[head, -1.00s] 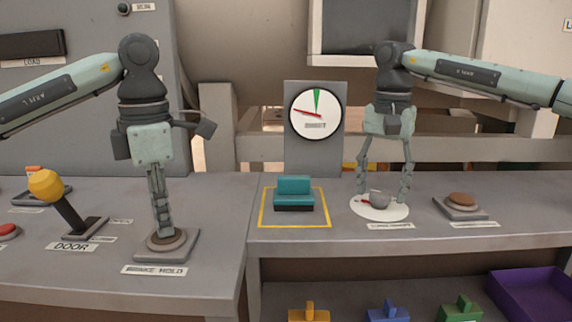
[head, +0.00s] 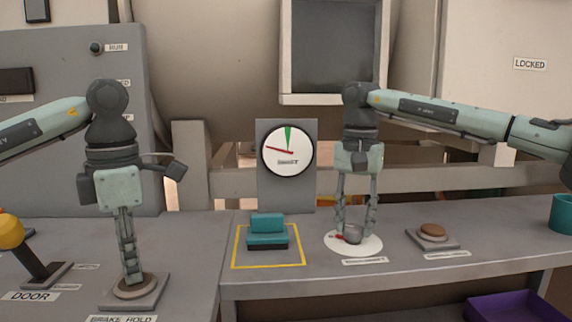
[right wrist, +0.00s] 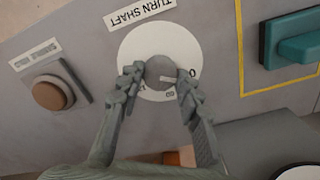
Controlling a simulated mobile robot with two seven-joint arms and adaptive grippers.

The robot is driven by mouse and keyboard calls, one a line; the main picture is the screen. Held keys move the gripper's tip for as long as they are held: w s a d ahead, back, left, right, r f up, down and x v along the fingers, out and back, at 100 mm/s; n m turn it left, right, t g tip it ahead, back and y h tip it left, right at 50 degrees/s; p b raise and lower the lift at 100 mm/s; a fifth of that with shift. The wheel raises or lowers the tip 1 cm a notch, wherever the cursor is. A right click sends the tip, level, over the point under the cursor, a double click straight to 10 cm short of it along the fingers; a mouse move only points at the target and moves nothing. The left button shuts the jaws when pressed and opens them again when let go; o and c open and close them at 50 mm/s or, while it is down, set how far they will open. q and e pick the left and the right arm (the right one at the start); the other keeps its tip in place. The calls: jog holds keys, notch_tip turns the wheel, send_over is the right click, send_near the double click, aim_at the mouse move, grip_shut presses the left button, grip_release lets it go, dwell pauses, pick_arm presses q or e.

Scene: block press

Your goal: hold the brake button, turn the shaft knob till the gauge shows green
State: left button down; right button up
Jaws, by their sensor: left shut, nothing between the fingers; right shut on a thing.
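The brake button (head: 120,292) is a brown disc on a grey plate marked BRAKE HOLD, at the lower left of the head view. My left gripper (head: 134,281) is shut and empty, pointing down with its tips on the button. The gauge (head: 288,165) has a red needle pointing left, slightly up, outside the green wedge at the top.
A teal block (head: 267,226) stands inside a yellow outlined square (head: 238,265) left of the knob. Another brown button (head: 433,230) is right of it. A yellow-topped DOOR lever (head: 10,232) is at far left. A teal cup (head: 563,214) and purple bin (head: 510,305) are at right.

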jog(key=m, duration=0.6)
jog(key=shift+m, duration=0.4)
jog(key=o, duration=1.1)
jog(key=n, duration=0.7)
